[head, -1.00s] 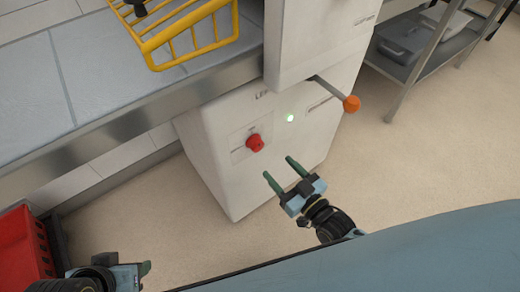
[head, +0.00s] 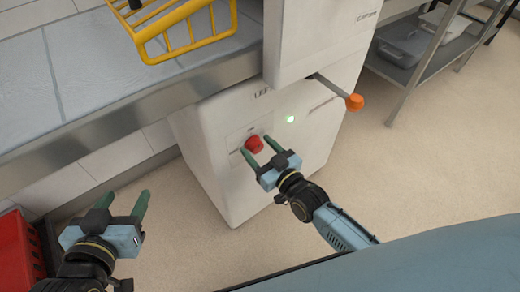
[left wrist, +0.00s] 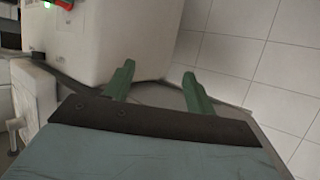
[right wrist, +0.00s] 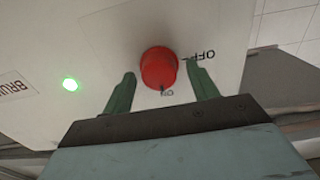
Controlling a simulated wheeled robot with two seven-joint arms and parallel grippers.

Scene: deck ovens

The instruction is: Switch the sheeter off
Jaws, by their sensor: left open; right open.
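The sheeter (head: 225,180) is a white cabinet with a red rotary knob (head: 254,144) on its front and a lit green lamp (head: 290,119) to the right of it. In the right wrist view the red knob (right wrist: 158,68) lies between the two green fingertips of my right gripper (right wrist: 162,86), which is open. An OFF mark (right wrist: 195,55) shows beside the knob, and the green lamp (right wrist: 70,84) is lit. I cannot tell whether the fingers touch the knob. My left gripper (head: 124,200) is open and empty, left of the cabinet.
A lever with an orange end (head: 354,102) sticks out at the cabinet's right. A yellow wire guard (head: 190,25) stands above the grey worktop (head: 60,80). A red crate (head: 17,250) is at the lower left. A metal shelf rack (head: 425,60) stands at the back right.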

